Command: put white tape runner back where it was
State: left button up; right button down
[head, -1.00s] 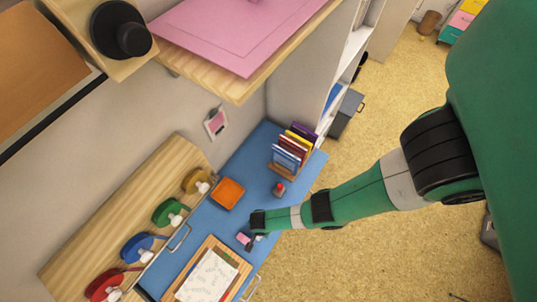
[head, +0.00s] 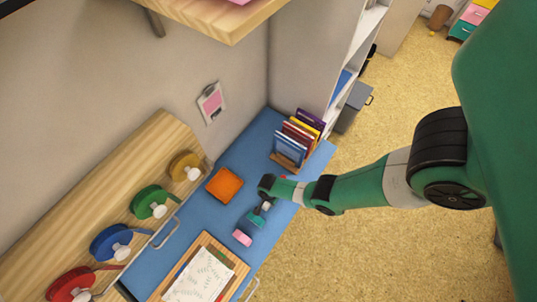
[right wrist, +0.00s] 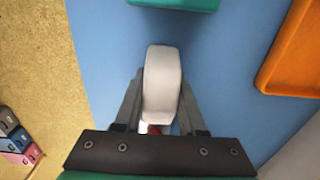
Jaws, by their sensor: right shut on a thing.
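The white tape runner (right wrist: 162,85) is between the fingers of my right gripper (right wrist: 158,112) in the right wrist view, its rounded body pointing away from the wrist. In the head view, my right gripper (head: 265,202) is above the blue desk (head: 205,207), with a small white bit of the tape runner (head: 266,206) showing at its tip. A small red thing shows between the fingers in the wrist view. My left gripper is not in view.
A teal thing (head: 251,222) and a pink thing (head: 242,238) lie near the gripper. An orange tray (head: 224,185), a book rack (head: 292,142), a board with papers (head: 201,275) and several coloured tape reels (head: 150,202) stand around. Bare desk lies between tray and gripper.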

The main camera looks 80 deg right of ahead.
jog(key=shift+f, duration=0.6)
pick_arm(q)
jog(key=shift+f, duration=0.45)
pick_arm(e)
jog(key=shift+c, duration=2.4)
grip_release()
jog(key=shift+r, duration=0.1)
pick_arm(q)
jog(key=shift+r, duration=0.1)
pick_arm(e)
jog(key=shift+r, duration=0.15)
notch_tip(320, 180, up, 12)
jog(key=p, duration=1.2)
jog(key=shift+r, duration=0.15)
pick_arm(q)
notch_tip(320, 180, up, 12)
